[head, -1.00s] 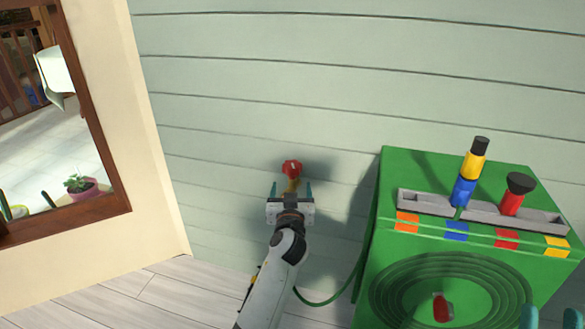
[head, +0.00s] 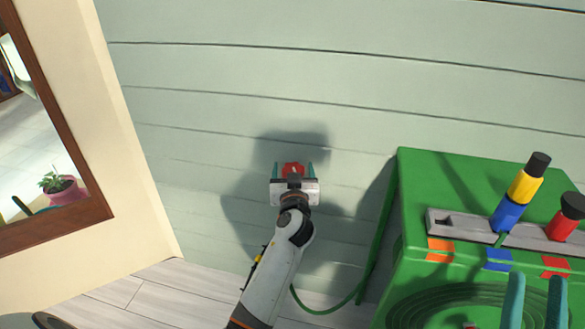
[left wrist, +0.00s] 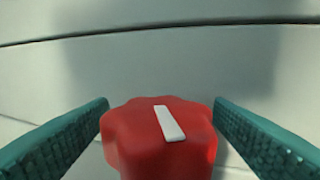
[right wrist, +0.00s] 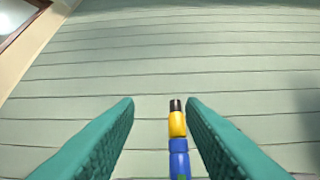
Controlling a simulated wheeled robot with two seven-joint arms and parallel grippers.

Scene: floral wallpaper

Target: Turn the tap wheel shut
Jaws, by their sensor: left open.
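The red tap wheel (head: 293,168) is on the green plank wall. In the left wrist view the lobed red wheel (left wrist: 190,145) fills the lower middle, with a white bar mark tilted slightly on its face. My left gripper (head: 293,172) is open, with one teal finger on each side of the wheel. A narrow gap shows at each fingertip, so it is not clamped. The tap body is hidden behind my gripper. My right gripper (head: 536,295) is at the lower right in front of the green box; its fingers are apart with nothing held (right wrist: 160,115).
A green box (head: 425,185) stands to the right, with a grey tray (head: 445,222) holding a blue, yellow and black nozzle (head: 520,190) and a red and black one (head: 565,215). A green hose (head: 325,308) runs near the floor. A framed opening (head: 75,222) is at left.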

